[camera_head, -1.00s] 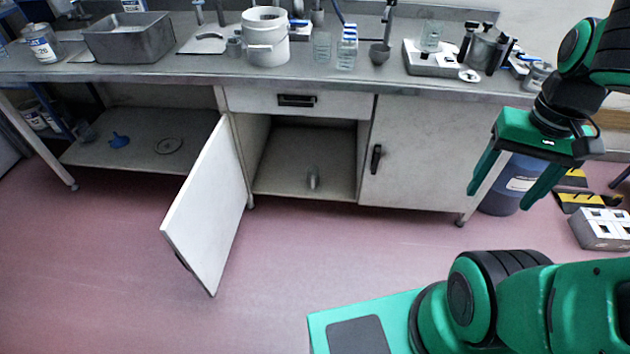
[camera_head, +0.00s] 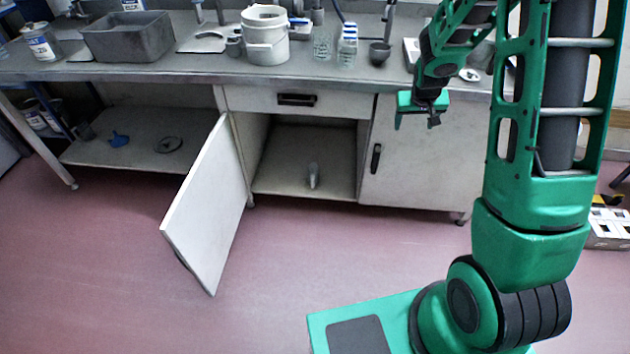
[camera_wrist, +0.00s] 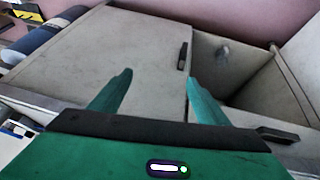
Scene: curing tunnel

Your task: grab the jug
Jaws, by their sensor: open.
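My gripper (camera_head: 418,112) is raised in front of the counter edge, above the closed right cabinet door. In the wrist view my gripper (camera_wrist: 159,77) has its two green fingers apart with nothing between them. A small pale grey object (camera_head: 313,175), perhaps the jug, stands inside the open cabinet compartment. It also shows in the wrist view (camera_wrist: 223,50), beyond and right of the fingers; its details are too small to make out. A white container (camera_head: 266,42) with a handle stands on the counter, left of my gripper. I cannot tell for certain which is the jug.
The left cabinet door (camera_head: 204,207) stands open into the room. The right door (camera_head: 415,160) is closed, with a dark handle (camera_head: 376,158). A drawer (camera_head: 335,103) is shut above the compartment. The pink floor ahead is free.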

